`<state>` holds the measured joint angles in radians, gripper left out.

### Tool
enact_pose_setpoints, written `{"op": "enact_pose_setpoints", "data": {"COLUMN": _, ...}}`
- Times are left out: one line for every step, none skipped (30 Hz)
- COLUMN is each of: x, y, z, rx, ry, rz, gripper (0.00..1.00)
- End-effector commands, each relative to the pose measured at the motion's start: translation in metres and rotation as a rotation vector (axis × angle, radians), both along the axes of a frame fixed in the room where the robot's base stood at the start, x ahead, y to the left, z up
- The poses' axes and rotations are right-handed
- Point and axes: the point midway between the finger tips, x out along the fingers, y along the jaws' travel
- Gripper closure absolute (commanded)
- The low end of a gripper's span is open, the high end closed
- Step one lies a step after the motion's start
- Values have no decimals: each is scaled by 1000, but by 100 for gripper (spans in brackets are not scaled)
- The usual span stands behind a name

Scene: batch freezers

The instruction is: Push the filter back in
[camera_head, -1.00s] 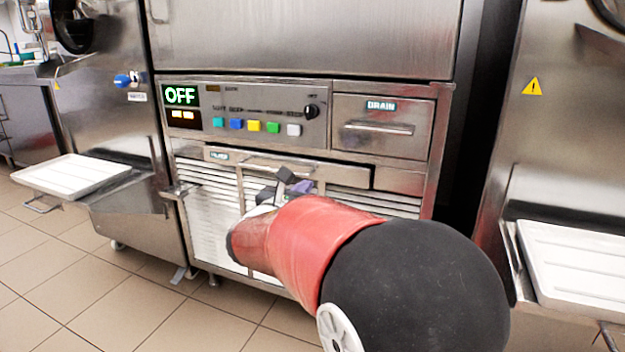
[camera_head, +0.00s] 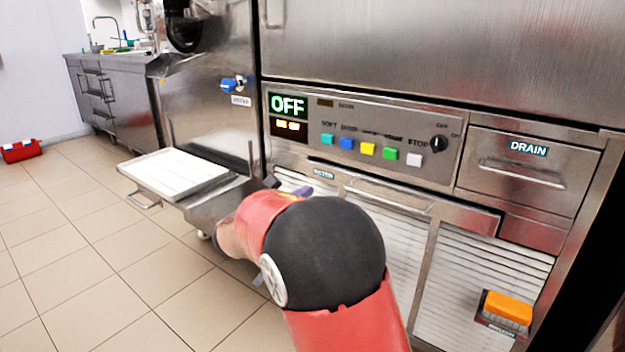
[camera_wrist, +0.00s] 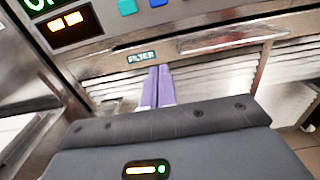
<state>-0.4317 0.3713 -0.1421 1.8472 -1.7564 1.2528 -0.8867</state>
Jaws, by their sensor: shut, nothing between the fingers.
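The filter drawer (camera_head: 470,214) is a wide, low steel front with a bar handle, below the control panel. Its front appears to stand out a little from the cabinet, with a dark gap at its right end. Its "FILTER" label shows in the wrist view (camera_wrist: 141,57), left of the handle. My gripper (camera_wrist: 157,72) has purple fingers, closed together and empty. Their tips are just below and right of the label, at the front's lower edge; I cannot tell whether they touch. In the head view my arm hides most of my gripper (camera_head: 303,193).
Above are the control panel (camera_head: 370,135), reading OFF, and the drain drawer (camera_head: 525,172). Louvred panels (camera_head: 480,270) lie below, with an orange brush (camera_head: 508,307) at lower right. A white tray (camera_head: 172,174) juts out at left.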

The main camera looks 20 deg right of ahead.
Motion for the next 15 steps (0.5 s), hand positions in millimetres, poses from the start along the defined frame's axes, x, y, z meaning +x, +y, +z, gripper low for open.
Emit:
{"op": "enact_pose_setpoints", "data": {"x": 5, "y": -8, "z": -1, "rx": -1, "ry": 0, "rz": -4, "gripper": 100}}
{"op": "enact_pose_setpoints", "data": {"x": 8, "y": -12, "z": -1, "rx": -1, "ry": 0, "rz": -5, "gripper": 100}}
{"op": "enact_pose_setpoints", "data": {"x": 13, "y": -19, "z": -1, "rx": 0, "ry": 0, "rz": -5, "gripper": 100}}
{"op": "enact_pose_setpoints", "data": {"x": 17, "y": -24, "z": -1, "rx": 0, "ry": 0, "rz": -5, "gripper": 100}}
{"op": "enact_pose_setpoints", "data": {"x": 21, "y": -29, "z": -1, "rx": -1, "ry": 0, "rz": -5, "gripper": 100}}
{"op": "enact_pose_setpoints", "data": {"x": 26, "y": -36, "z": -1, "rx": -1, "ry": 0, "rz": -5, "gripper": 100}}
{"op": "enact_pose_setpoints", "data": {"x": 30, "y": -41, "z": -1, "rx": -1, "ry": 1, "rz": -5, "gripper": 100}}
{"op": "enact_pose_setpoints", "data": {"x": 34, "y": -47, "z": -1, "rx": 0, "ry": 0, "rz": -5, "gripper": 100}}
{"op": "enact_pose_setpoints", "data": {"x": 39, "y": -54, "z": -1, "rx": -1, "ry": -1, "rz": -5, "gripper": 100}}
{"op": "enact_pose_setpoints", "data": {"x": 44, "y": -59, "z": -1, "rx": -1, "ry": 1, "rz": -4, "gripper": 100}}
{"op": "enact_pose_setpoints", "data": {"x": 47, "y": -64, "z": -1, "rx": -1, "ry": 0, "rz": -5, "gripper": 100}}
{"op": "enact_pose_setpoints", "data": {"x": 52, "y": -70, "z": -1, "rx": -1, "ry": 0, "rz": -4, "gripper": 100}}
{"op": "enact_pose_setpoints", "data": {"x": 55, "y": -74, "z": -1, "rx": 0, "ry": 0, "rz": -3, "gripper": 100}}
{"op": "enact_pose_setpoints", "data": {"x": 59, "y": -78, "z": -1, "rx": 0, "ry": 0, "rz": -4, "gripper": 100}}
{"op": "enact_pose_setpoints", "data": {"x": 63, "y": -83, "z": -1, "rx": 0, "ry": 0, "rz": -3, "gripper": 100}}
